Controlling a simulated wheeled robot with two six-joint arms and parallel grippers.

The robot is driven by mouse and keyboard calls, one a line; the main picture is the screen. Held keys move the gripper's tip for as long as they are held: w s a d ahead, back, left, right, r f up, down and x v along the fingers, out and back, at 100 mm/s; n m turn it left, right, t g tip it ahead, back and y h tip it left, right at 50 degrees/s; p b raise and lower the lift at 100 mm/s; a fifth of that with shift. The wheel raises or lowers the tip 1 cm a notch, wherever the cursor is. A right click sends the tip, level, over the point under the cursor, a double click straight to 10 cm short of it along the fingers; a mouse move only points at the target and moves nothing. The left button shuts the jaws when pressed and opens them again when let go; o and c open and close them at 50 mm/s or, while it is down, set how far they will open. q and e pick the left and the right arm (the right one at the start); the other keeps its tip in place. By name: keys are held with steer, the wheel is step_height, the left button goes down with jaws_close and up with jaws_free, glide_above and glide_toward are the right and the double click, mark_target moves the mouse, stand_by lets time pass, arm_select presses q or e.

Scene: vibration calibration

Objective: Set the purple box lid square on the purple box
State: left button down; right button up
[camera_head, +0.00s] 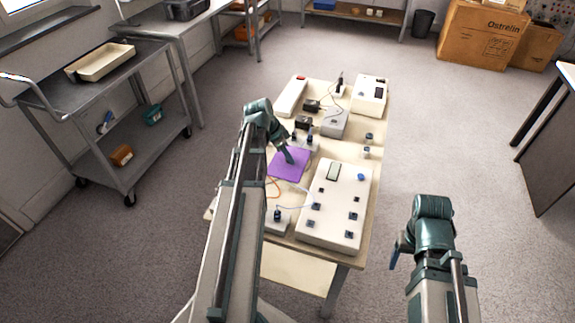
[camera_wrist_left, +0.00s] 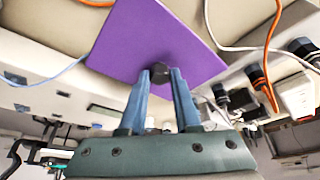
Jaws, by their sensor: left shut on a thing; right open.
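The purple box lid (camera_head: 289,164) is a flat purple square, seen over the left middle of the table in the head view. My left gripper (camera_head: 288,157) is shut on the dark knob at its middle. In the left wrist view the lid (camera_wrist_left: 150,35) fills the upper middle, with the knob between the fingertips of the gripper (camera_wrist_left: 160,75). I cannot make out the purple box; it may be hidden beneath the lid. My right gripper (camera_head: 394,252) is open and empty, off the table's right side above the floor.
A large white panel box (camera_head: 336,205) with knobs covers the table's near right. Several small devices, a grey box (camera_head: 335,122) and a white instrument (camera_head: 369,94) stand at the far end. Orange and blue cables (camera_wrist_left: 265,55) run near the lid. A cart (camera_head: 100,90) stands at left.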

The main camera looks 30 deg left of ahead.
mark_target(285, 160)
arm_select(q)
step_height(285, 160, down, 4)
steer(key=b, duration=0.3)
steer(key=shift+r, duration=0.25)
steer(key=c, duration=0.6)
jaws_free()
steer(key=shift+s+r+p, duration=0.1)
steer(key=shift+r+p, duration=0.25)
steer(key=p+v, duration=1)
steer(key=v, duration=0.1)
steer(key=shift+a+r, duration=0.1)
steer(key=shift+r, duration=0.05)
